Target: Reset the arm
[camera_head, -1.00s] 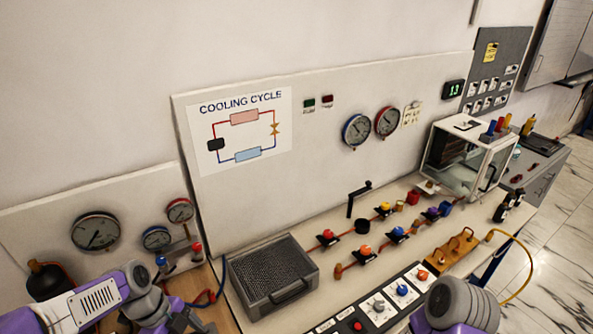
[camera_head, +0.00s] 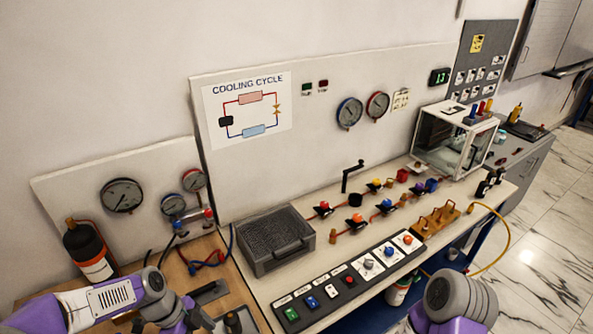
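My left arm (camera_head: 100,298) comes in from the lower left, white and purple with grey joints, over the wooden table's left part. Its wrist end drops out at the bottom edge, so the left gripper's fingers do not show. My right arm (camera_head: 458,298) shows as a grey ribbed joint with purple below it at the bottom right, in front of the bench. Its gripper is out of the picture.
The gauge bench (camera_head: 262,297) carries a grey mesh box (camera_head: 275,240), valves, a switch strip (camera_head: 350,278) and a clear-walled case (camera_head: 450,140). A dark cylinder (camera_head: 88,250) with an orange-and-white label stands left. Marble floor (camera_head: 545,250) is open at right.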

